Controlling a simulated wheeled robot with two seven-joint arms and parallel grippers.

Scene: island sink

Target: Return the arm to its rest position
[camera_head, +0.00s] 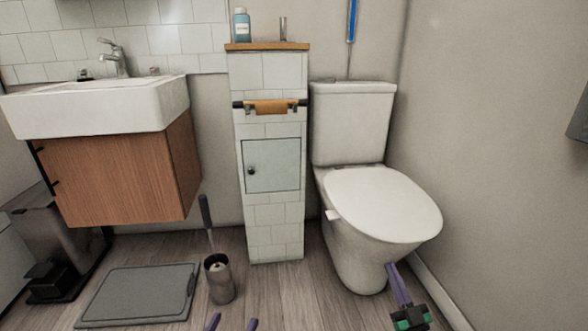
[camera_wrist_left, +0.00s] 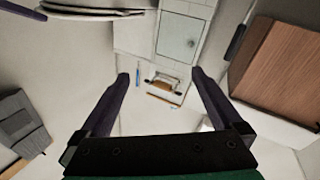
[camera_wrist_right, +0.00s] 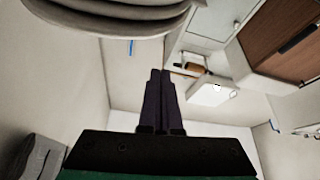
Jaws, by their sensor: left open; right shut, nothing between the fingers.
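My left gripper (camera_head: 231,323) shows only as two purple fingertips at the bottom edge of the head view, spread apart. In the left wrist view its fingers (camera_wrist_left: 163,78) are wide open with nothing between them. My right gripper (camera_head: 390,266) is low in front of the toilet (camera_head: 357,262), at its right side; its tips overlap the bowl's lower edge in the picture, and I cannot tell whether they touch. In the right wrist view the two fingers (camera_wrist_right: 160,72) are together and hold nothing. The toilet lid (camera_head: 383,203) is down.
A brush holder (camera_head: 219,280) with a brush stands on the floor left of the tiled pillar (camera_head: 274,215). A grey mat (camera_head: 136,296) and a pedal bin (camera_head: 50,240) are at the left, by the wooden vanity (camera_head: 120,175). The right wall (camera_head: 490,170) is close to the toilet.

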